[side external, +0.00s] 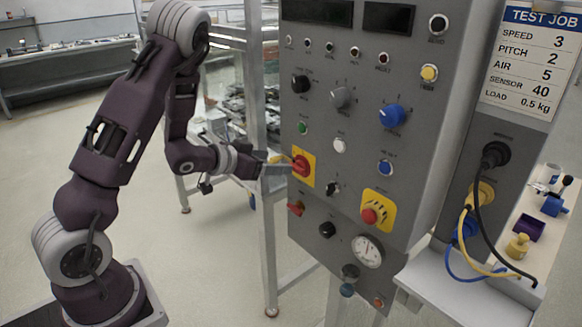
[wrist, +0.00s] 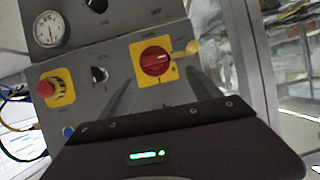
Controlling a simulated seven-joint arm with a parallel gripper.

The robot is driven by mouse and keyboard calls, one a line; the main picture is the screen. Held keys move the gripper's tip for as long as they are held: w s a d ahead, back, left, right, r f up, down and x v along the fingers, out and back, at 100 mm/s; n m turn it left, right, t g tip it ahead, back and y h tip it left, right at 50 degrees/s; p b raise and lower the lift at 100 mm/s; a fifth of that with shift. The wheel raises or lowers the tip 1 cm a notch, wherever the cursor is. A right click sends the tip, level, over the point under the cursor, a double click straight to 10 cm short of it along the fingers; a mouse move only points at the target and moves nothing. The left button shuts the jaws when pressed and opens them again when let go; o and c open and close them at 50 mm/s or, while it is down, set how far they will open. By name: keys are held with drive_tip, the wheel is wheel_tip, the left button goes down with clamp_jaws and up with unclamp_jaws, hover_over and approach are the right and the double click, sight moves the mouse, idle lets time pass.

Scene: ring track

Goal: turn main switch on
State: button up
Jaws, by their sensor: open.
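The main switch (side external: 301,165) is a red rotary knob on a yellow plate at the left edge of the grey panel. It also shows in the wrist view as a red knob (wrist: 155,61), with the picture turned roughly upside down. A small yellow piece (wrist: 186,49) juts out beside its plate; I cannot tell what it is. My gripper (side external: 284,168) is open, its tips close in front of the switch. In the wrist view the two dark fingers (wrist: 160,84) are apart, one toward each side of the knob. I cannot tell whether they touch it.
A red emergency button (side external: 369,215) on a yellow plate sits right of and below the switch. A pressure gauge (side external: 367,251), a blue knob (side external: 391,116) and several small knobs cover the panel. A metal frame post (side external: 258,110) stands close left of the panel.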

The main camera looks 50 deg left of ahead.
sight(296, 167)
drive_tip(key=shift+h, duration=0.3)
drive_tip(key=x, duration=0.5)
drive_tip(key=f+x, duration=0.1)
drive_tip(key=x, duration=0.1)
drive_tip(key=shift+d, duration=0.25)
drive_tip(key=shift+c, duration=0.4)
drive_tip(key=c, duration=1.3)
